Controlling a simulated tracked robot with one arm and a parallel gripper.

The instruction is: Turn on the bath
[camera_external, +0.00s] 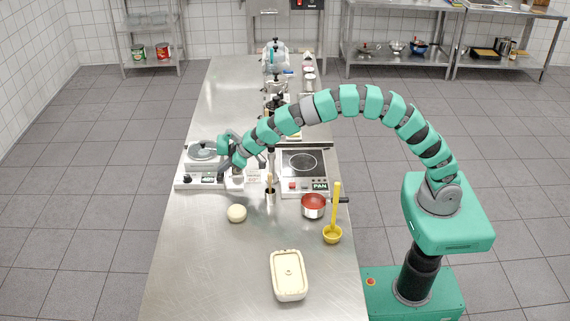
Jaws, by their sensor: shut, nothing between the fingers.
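The bath appears to be the white appliance (182,170) at the left edge of the steel table, with a round grey lid (203,150) on top. Its front panel carries a small dark knob (187,180) and a black label too small to read surely. My gripper (224,148) is at the right side of this appliance, beside the lid. It is shut and holds nothing. The wrist covers part of the appliance's right side, and I cannot tell whether the fingers touch it.
Right of my gripper is a hot plate (303,164) labelled PAN. A red pan (313,205), yellow ladle (333,233), dough ball (236,212) and lidded cream dish (289,274) stand nearer. Several items crowd the table's far half. The near-left tabletop is clear.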

